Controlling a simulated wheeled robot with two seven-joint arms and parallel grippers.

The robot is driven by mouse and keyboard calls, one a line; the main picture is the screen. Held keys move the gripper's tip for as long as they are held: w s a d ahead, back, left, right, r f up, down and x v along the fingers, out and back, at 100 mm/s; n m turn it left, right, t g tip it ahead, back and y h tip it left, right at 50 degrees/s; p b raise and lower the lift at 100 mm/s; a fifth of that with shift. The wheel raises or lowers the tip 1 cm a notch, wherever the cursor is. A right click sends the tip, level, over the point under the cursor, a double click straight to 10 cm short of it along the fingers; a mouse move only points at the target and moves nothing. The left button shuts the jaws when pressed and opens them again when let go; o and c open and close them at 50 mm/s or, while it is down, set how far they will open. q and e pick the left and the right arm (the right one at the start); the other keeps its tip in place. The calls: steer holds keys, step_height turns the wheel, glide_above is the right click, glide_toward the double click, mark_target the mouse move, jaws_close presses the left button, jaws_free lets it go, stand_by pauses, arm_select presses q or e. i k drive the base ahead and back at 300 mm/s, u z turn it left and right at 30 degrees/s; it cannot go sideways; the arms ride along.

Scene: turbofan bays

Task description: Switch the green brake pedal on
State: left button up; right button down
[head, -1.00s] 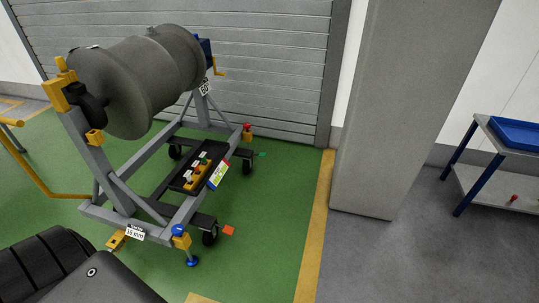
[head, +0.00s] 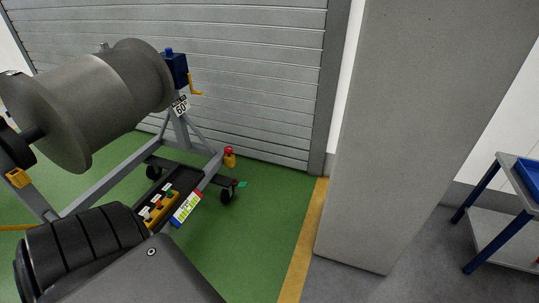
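The green brake pedal (head: 242,184) is a small flat tab beside the far right caster (head: 227,195) of the grey engine stand (head: 102,184), low over the green floor. Whether it is pressed down or up is too small to tell. Neither of my grippers is in view. A dark ribbed part of my own body fills the lower left and hides the near end of the stand.
The stand carries a large grey drum (head: 95,95). A tray (head: 172,202) with coloured items sits on its frame. A red knob on a yellow block (head: 229,158) stands above the pedal. A grey pillar (head: 405,140) is to the right. Green floor right of the stand is clear.

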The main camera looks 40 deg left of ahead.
mark_target(241, 184)
steer(key=u, duration=0.2)
steer(key=i, duration=1.65)
steer(key=u, duration=1.75)
steer(key=i, duration=1.05)
steer(key=u, duration=1.05)
